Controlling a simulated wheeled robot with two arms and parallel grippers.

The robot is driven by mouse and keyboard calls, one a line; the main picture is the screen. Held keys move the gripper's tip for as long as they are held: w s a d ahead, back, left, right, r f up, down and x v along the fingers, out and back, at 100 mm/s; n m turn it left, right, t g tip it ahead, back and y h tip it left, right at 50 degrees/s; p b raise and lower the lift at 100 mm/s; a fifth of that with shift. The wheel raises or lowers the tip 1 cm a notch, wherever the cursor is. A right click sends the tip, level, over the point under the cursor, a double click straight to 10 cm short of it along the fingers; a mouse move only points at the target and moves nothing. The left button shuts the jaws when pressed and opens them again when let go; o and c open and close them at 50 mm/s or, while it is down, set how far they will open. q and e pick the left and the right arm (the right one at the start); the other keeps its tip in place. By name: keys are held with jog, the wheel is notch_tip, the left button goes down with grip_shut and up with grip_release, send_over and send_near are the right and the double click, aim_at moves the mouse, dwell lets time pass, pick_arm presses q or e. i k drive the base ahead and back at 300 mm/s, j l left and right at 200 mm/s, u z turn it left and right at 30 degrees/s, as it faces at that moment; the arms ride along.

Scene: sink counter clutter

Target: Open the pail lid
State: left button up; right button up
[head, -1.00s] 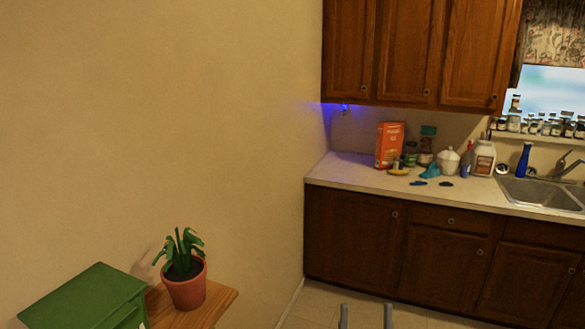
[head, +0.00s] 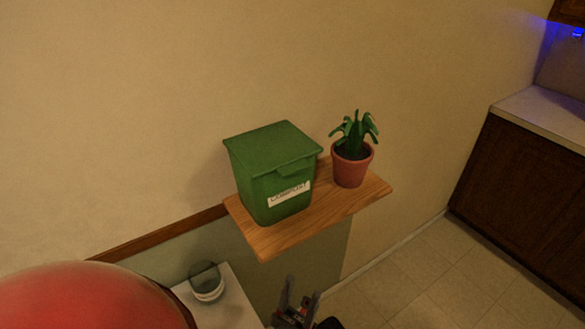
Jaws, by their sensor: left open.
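The green pail (head: 262,195) stands upright on a wooden wall shelf, with a white label on its front. Its green lid (head: 272,147) is shut, with a small lip at the front edge. My left gripper (head: 296,297) is at the bottom of the head view, below and in front of the shelf. Its two grey fingers point up and stand apart with nothing between them. It does not touch the pail. My right gripper is not in view.
A potted plant (head: 351,165) stands on the shelf (head: 328,208), close to the pail's right. Below at left are a white surface (head: 226,305) with a small round container (head: 206,283) and a large red rounded thing (head: 88,300). Open floor (head: 425,270) lies right, before brown cabinets (head: 515,190).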

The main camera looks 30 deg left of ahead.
aim_at(280, 147)
jog(key=k+u, duration=0.15)
jog(key=u, duration=0.2)
jog(key=k+j+u, duration=0.1)
jog(key=u, duration=0.25)
jog(key=k+j+u, duration=0.1)
jog(key=u, duration=0.2)
jog(key=j, duration=0.1)
